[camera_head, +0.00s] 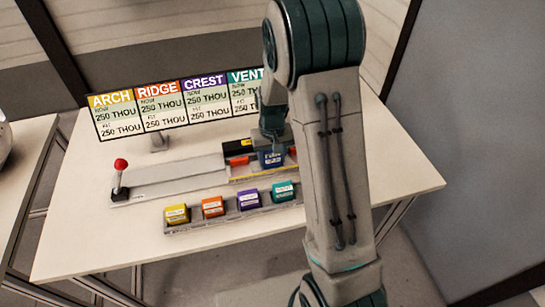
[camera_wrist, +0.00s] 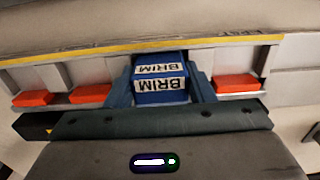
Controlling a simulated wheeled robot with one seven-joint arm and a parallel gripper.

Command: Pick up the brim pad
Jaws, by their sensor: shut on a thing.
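The brim pad is a blue block with a white label reading BRIM. It shows between my gripper's fingers in the wrist view (camera_wrist: 160,97) and as a small blue block under my arm in the head view (camera_head: 271,158). My gripper (camera_wrist: 163,90) is shut on it, one finger against each side. The pad is at the grey fixture with the yellow edge strip (camera_wrist: 110,47). I cannot tell whether the pad is seated or slightly lifted.
Red blocks (camera_wrist: 237,83) stand on both sides of the gripper. Yellow (camera_head: 176,214), orange (camera_head: 213,206), purple (camera_head: 248,199) and teal (camera_head: 283,191) pads sit in a front rack. A red-knobbed lever (camera_head: 120,164) stands left; a sign board (camera_head: 170,105) stands behind.

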